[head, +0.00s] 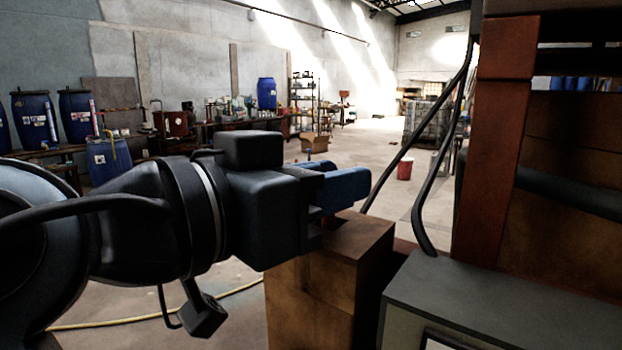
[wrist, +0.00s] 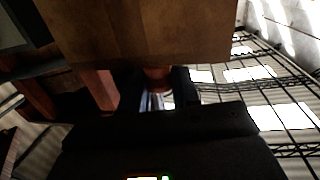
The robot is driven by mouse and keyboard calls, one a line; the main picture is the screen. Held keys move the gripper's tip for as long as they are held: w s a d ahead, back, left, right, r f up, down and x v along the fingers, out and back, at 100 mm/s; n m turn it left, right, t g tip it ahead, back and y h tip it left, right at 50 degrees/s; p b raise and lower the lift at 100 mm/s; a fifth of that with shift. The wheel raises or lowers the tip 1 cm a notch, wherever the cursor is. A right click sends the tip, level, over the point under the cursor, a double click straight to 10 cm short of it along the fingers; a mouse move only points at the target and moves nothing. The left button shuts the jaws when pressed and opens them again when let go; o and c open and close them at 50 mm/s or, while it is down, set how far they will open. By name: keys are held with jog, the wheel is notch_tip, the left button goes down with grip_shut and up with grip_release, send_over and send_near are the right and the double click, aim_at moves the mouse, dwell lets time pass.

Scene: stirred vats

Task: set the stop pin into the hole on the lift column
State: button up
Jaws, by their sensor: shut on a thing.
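My gripper (head: 338,185), with blue fingers, reaches in from the left in the head view, just above a brown block. In the wrist view, it is shut on a small piece with a reddish-brown part (wrist: 158,77) and a shiny part (wrist: 155,101), seemingly the stop pin. The fingers and the dark gripper body hide most of it. The head view does not show the pin clearly. A tall red-brown column (head: 490,150) stands to the right of the gripper, apart from it; I cannot tell for sure that it is the lift column. No hole can be made out.
The brown block (head: 330,280) stands close under the gripper; a brown surface fills the top of the wrist view (wrist: 145,30). A grey-topped cabinet (head: 490,300) is at right. Black cables (head: 422,200) hang between gripper and column. A red bucket (head: 404,169) stands on open floor behind.

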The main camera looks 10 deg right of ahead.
jog(key=shift+f+b, duration=0.55)
jog(key=shift+f, duration=0.1)
jog(key=o, duration=1.1)
jog(key=b+v, duration=0.1)
jog(key=v, duration=0.7)
jog(key=shift+b, duration=0.4)
